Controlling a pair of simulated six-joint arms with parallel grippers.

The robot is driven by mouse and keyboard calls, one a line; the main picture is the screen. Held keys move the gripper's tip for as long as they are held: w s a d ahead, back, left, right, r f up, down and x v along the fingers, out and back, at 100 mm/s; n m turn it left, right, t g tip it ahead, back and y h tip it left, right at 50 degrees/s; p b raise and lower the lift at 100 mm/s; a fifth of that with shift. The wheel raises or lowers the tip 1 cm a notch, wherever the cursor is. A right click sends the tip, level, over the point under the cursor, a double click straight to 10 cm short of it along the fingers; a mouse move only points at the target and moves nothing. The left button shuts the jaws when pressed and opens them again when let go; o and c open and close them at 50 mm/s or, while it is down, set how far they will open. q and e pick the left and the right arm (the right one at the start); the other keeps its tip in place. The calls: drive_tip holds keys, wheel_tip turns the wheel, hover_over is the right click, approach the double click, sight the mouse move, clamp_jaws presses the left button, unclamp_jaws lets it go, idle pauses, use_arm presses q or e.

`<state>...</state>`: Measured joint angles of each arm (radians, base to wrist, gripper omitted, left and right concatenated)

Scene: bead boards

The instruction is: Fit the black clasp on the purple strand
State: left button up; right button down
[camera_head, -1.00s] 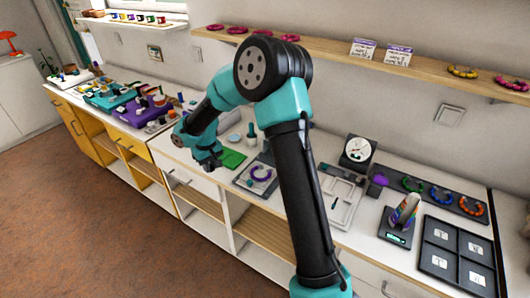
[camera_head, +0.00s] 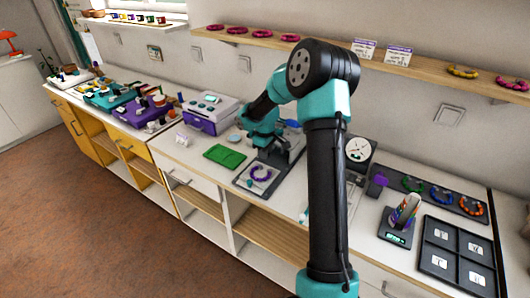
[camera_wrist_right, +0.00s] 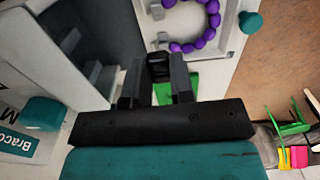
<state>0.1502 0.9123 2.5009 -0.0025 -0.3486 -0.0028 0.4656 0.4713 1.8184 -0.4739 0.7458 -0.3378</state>
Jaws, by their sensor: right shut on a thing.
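The purple strand (camera_head: 255,180) lies as an open curve of beads on a light-panelled tray (camera_head: 240,184) on the bench. It also shows at the top of the right wrist view (camera_wrist_right: 212,20), partly cut off by the frame. My right gripper (camera_head: 277,155) is low over the back of that tray, just behind the strand. In the wrist view its two fingers (camera_wrist_right: 157,84) are shut on a small black piece, the black clasp (camera_wrist_right: 158,64), held apart from the beads. My left gripper is in neither view.
A green mat (camera_head: 225,156) lies left of the tray. A purple and grey box (camera_head: 210,116) stands behind it.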

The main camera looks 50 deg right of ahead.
sight(265, 170)
drive_tip(key=shift+f, duration=3.1)
drive_tip(key=c, duration=0.6)
unclamp_jaws()
drive_tip(key=shift+r, duration=0.15)
drive_tip(key=shift+r, duration=3.4)
